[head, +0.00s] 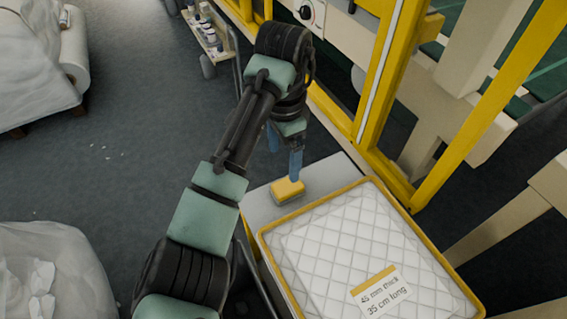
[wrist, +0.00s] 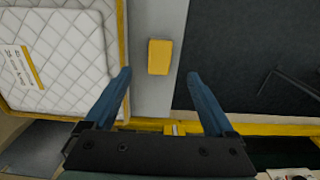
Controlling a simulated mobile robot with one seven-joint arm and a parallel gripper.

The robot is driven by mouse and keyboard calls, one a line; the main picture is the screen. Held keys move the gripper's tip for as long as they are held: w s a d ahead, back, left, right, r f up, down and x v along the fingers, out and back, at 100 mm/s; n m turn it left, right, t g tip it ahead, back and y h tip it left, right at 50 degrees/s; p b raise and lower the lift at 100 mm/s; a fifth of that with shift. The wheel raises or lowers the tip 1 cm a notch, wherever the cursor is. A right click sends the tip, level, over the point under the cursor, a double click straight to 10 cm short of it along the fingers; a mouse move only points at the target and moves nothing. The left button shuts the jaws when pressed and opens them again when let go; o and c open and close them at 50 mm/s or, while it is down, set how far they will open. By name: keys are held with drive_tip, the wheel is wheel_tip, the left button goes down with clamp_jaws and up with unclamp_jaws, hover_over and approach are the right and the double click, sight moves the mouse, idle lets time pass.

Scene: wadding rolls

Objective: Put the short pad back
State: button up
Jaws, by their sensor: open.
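A white quilted pad (head: 345,235) lies in a yellow-rimmed tray (head: 315,207). Its label (head: 381,292) reads "45 mm thick, 35 cm long". The pad also shows at the left of the wrist view (wrist: 62,50). A small yellow block with a grey underside (head: 287,188) sits on the grey surface beside the tray. I cannot tell whether any of these is the short pad. My gripper (head: 284,150) is open and empty above the block. In the wrist view the block (wrist: 160,57) appears between and just beyond the blue fingertips (wrist: 159,73).
The grey surface (head: 258,207) is a narrow strip beside the tray. Yellow frame posts (head: 375,85) stand close behind my gripper. A small cart with bottles (head: 208,32) is at the back. Plastic-wrapped rolls (head: 40,60) are at the left. The dark floor (head: 110,170) between is mostly clear.

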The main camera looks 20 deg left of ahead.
drive_tip(key=shift+r, duration=0.45)
drive_tip(key=w+d+r+t, duration=0.4)
drive_tip(key=w+d+r, duration=0.1)
drive_tip(key=w+d, duration=0.15)
drive_tip(key=w+d+r+n+t+h, duration=0.15)
drive_tip(key=d+r+t, duration=0.35)
drive_tip(key=r, duration=0.5)
drive_tip(key=w+d+r+n+t+h, duration=0.15)
drive_tip(key=d+r+t, duration=0.3)
drive_tip(key=r, duration=0.45)
drive_tip(key=s+r+n+t, duration=0.1)
drive_tip(key=s+r+t, duration=0.25)
drive_tip(key=r, duration=0.35)
drive_tip(key=s+r+n+t, duration=0.1)
drive_tip(key=s+r+t, duration=0.25)
drive_tip(key=r, duration=0.45)
drive_tip(key=s+a+r+n+t+y, duration=0.3)
drive_tip(key=s+r+t, duration=0.4)
drive_tip(key=s+r, duration=0.3)
drive_tip(key=s+a+n, duration=0.1)
drive_tip(key=s, duration=0.3)
